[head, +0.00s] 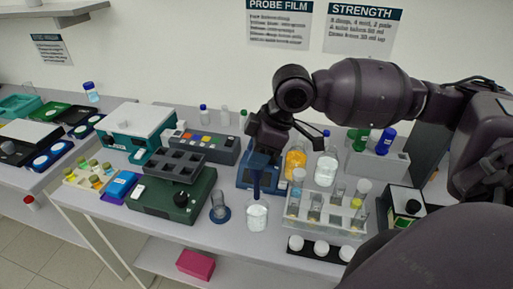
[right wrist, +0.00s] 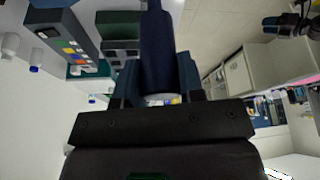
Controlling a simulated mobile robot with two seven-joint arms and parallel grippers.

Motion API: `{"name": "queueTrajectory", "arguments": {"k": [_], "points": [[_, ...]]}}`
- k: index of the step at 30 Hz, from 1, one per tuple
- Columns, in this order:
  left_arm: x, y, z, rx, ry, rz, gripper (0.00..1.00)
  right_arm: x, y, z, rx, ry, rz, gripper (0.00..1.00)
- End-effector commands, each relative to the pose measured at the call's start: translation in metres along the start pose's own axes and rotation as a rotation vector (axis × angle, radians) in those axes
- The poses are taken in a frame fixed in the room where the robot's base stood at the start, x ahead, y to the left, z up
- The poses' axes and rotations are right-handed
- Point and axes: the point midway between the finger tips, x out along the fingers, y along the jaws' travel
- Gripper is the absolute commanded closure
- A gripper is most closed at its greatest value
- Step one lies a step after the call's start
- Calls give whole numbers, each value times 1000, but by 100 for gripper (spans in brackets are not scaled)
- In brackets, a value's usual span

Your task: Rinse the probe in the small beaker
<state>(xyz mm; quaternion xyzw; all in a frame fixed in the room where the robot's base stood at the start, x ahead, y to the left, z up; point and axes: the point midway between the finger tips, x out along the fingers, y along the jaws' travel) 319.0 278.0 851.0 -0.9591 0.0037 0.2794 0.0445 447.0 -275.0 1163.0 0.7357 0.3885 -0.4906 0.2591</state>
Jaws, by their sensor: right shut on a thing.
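My right gripper (head: 264,150) points down and is shut on the probe, a dark blue rod (head: 256,184). In the right wrist view the probe (right wrist: 158,50) runs up between the fingers. The small beaker (head: 257,216), clear with pale liquid, stands on the bench right under the probe. The probe's lower end is at the beaker's mouth; I cannot tell how far inside it is. My left gripper is not in view.
An empty glass with a blue base (head: 220,212) stands just left of the beaker. A clear rack with tubes (head: 325,222) is close on the right. A blue device (head: 246,178) and bottles with orange (head: 295,163) and clear liquid (head: 326,171) stand behind. A green stirrer-like unit (head: 160,204) is farther left.

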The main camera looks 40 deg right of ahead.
Motion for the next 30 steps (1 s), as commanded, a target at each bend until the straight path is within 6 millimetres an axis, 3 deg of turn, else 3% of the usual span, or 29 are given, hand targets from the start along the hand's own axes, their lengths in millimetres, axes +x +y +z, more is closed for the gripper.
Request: {"name": "queueTrajectory", "arguments": {"k": [11,19,30], "points": [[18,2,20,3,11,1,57,29,0,12,2,-2,0,81],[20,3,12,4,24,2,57,43,0,18,3,-1,-1,81],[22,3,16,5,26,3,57,68,0,28,3,-1,0,81]]}}
